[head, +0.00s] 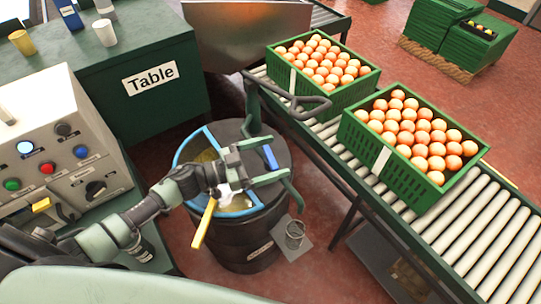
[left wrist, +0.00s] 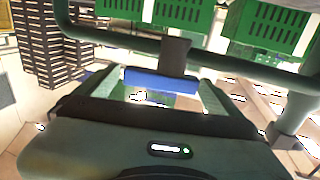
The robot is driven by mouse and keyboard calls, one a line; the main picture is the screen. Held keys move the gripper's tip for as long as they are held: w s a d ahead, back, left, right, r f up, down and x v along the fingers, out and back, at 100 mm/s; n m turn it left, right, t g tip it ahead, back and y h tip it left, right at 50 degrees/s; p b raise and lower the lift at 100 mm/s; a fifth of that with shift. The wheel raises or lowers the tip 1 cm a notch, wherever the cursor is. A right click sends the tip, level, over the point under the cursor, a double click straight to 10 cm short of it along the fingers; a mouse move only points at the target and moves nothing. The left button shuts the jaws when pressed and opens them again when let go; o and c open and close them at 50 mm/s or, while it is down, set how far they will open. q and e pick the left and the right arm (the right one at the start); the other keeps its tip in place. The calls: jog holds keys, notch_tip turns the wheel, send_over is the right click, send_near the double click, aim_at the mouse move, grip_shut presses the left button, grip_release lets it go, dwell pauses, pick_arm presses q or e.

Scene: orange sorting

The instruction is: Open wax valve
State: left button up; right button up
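The wax drum (head: 245,235) is a black barrel with a blue-rimmed top and a yellow paddle (head: 204,222) leaning out. A small blue valve handle (head: 271,157) is at the right side of its top. My left gripper (head: 272,160) reaches over the drum with its fingers open on either side of the blue handle. In the left wrist view, the blue handle (left wrist: 160,80) lies crosswise between the spread fingers, on a dark stem; I cannot tell whether they touch it. My right gripper is not in view.
A dark pipe arm (head: 290,97) rises behind the drum. Two green crates of oranges (head: 338,93) (head: 367,125) stand on the roller conveyor (head: 490,225) at right. A control panel (head: 60,145) and a green table (head: 120,100) stand at left.

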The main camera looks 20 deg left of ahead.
pick_arm(q)
jog(key=c, duration=1.2)
jog(key=n+t+p, duration=0.1)
jog(key=t+y+p, duration=0.1)
jog(key=shift+d+r+n+y+p, duration=0.1)
jog(key=shift+r+n+y+p, duration=0.2)
jog(key=shift+n+p, duration=0.1)
jog(key=shift+w+f+n+t+y+p, duration=0.1)
jog(key=shift+f+n+t+y+p, duration=0.1)
jog(key=shift+n+t+y, duration=0.2)
jog(key=shift+f+n+t+y+p, duration=0.1)
jog(key=shift+n+t+y+p, duration=0.15)
jog(key=shift+y, duration=0.25)
jog(key=o, duration=1.4)
